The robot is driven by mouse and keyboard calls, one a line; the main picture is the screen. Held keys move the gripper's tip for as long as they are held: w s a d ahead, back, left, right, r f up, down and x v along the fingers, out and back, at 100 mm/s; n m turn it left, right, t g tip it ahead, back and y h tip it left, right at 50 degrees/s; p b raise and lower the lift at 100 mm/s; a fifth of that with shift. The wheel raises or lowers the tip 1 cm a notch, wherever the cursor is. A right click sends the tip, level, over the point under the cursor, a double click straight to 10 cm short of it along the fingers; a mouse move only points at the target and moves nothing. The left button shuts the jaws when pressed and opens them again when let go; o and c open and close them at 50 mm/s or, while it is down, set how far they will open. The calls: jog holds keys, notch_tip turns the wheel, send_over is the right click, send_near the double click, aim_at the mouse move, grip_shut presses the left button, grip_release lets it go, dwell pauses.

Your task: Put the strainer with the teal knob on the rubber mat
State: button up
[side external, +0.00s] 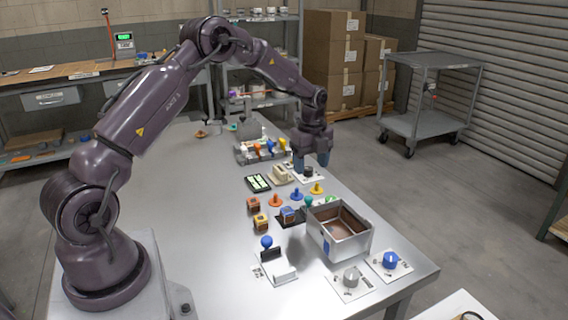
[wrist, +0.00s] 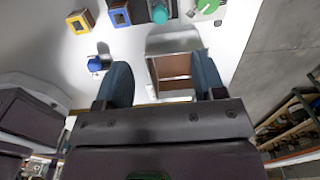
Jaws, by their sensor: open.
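The strainer with the teal knob (side external: 308,202) stands on the table beside the metal box, partly hidden. In the wrist view, its teal knob (wrist: 158,13) is at the top edge. A dark flat piece (side external: 283,222), which looks like the rubber mat, lies to its left in the side view. A blue block (side external: 288,213) is on or right against it; I cannot tell which. My gripper (side external: 312,163) is open, pointing down above the far part of the table, behind the strainer in the side view. In the wrist view its fingers (wrist: 162,82) are apart, with nothing held between them.
An open metal box (side external: 350,247) stands close by the strainer. Orange (side external: 275,200), blue (side external: 296,194) and yellow (side external: 317,188) knobbed pieces are near. Two small blocks (side external: 253,204), a blue-knobbed stand (side external: 266,242) and dial plates (side external: 390,261) surround them.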

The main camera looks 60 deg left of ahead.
jog(key=s+d+r+n+t, duration=0.1)
jog(key=s+d+r+n, duration=0.35)
jog(key=d+r, duration=0.4)
jog(key=s+d+r+n+t, duration=0.2)
jog(key=s+d+r+n, duration=0.3)
jog(key=r, duration=0.6)
jog(key=s+d+n+t, duration=0.1)
jog(key=s+d+n, duration=0.2)
jog(key=s, duration=0.6)
jog(key=s+d+r+n+t, duration=0.1)
jog(key=s+d+n, duration=0.2)
jog(key=s+n, duration=0.2)
jog(key=s, duration=0.3)
jog(key=shift+s+d, duration=0.15)
jog(key=shift+s, duration=0.2)
